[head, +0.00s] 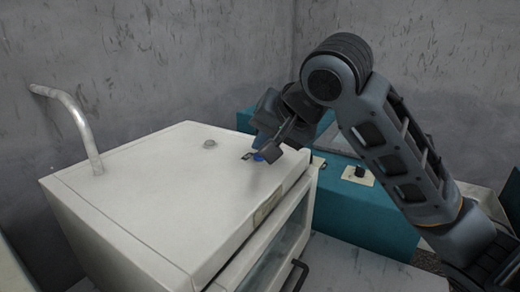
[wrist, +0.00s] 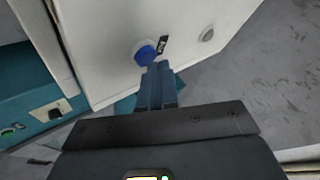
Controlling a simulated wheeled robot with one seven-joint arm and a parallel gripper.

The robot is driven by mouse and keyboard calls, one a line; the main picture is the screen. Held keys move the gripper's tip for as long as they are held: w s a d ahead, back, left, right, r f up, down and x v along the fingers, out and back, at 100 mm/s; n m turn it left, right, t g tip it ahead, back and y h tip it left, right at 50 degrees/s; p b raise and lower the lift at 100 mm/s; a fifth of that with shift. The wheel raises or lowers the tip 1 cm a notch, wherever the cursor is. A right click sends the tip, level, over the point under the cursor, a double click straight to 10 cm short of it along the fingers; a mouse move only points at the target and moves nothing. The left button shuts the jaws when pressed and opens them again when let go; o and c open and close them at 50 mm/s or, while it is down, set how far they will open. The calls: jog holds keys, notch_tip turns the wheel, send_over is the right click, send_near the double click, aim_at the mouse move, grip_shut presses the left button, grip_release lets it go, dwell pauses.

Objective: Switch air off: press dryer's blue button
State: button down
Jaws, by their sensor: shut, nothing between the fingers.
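The dryer (head: 150,200) is a white box with a flat top, a front door and a bent metal pipe. Its blue button (head: 259,157) sits on the top near the right edge, partly hidden by my gripper in the head view. In the wrist view the blue button (wrist: 146,53) shows in a pale ring beside a small black label. My gripper (head: 268,154) is shut and empty, with its fingertips (wrist: 157,68) right at the button. They overlap its lower edge in the wrist view; I cannot tell whether they touch it.
A teal machine (head: 365,207) with a black knob on a pale plate stands right of the dryer. A small round grey fitting (head: 210,144) is on the dryer's top. Grey walls stand behind. The rest of the dryer's top is clear.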

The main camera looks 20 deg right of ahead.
jog(key=shift+r, duration=0.15)
notch_tip(320, 180, up, 6)
jog(key=p, duration=0.6)
jog(key=shift+f, duration=0.2)
